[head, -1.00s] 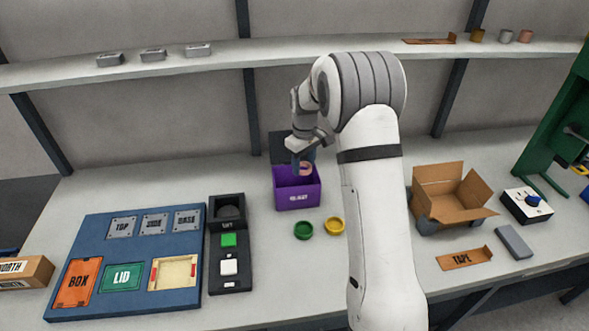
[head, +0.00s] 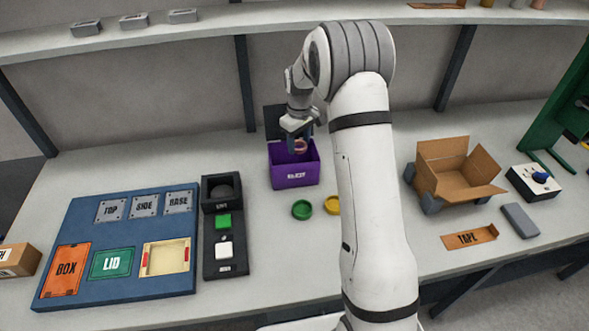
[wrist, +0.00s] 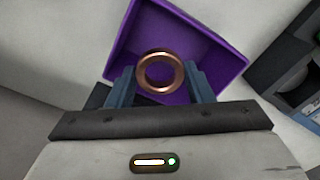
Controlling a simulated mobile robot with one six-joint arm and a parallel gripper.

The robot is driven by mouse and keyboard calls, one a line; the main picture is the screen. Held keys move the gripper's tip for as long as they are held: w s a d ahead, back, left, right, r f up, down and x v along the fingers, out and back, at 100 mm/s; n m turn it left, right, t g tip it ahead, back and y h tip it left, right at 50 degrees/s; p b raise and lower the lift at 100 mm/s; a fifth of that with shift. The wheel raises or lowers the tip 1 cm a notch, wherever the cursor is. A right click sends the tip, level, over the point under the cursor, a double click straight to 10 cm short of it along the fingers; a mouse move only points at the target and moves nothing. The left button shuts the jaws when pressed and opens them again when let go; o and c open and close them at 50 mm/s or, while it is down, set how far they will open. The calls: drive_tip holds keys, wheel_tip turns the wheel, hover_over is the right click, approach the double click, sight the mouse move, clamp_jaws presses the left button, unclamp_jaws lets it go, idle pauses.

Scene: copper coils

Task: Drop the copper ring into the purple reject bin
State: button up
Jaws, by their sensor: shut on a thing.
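The copper ring (wrist: 160,56) is a shiny round band between the two blue fingers of my gripper (wrist: 160,84) in the wrist view. The purple reject bin (wrist: 222,55) lies directly behind the ring in that view. In the head view the bin (head: 294,176) stands on the bench with a label on its front. My gripper (head: 299,142) is shut on the ring (head: 300,147), over the bin's opening. How far the ring is above the bin floor I cannot tell.
A button panel (head: 226,270) and a blue labelled board (head: 75,215) are to the left. An open cardboard box (head: 455,175) stands right of my arm.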

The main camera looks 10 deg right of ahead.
drive_tip(key=shift+f, duration=0.15)
drive_tip(key=o, duration=1.2)
drive_tip(key=shift+c, duration=0.2)
wheel_tip(320, 180, up, 8)
drive_tip(key=b, duration=0.1)
drive_tip(key=shift+f, duration=0.1)
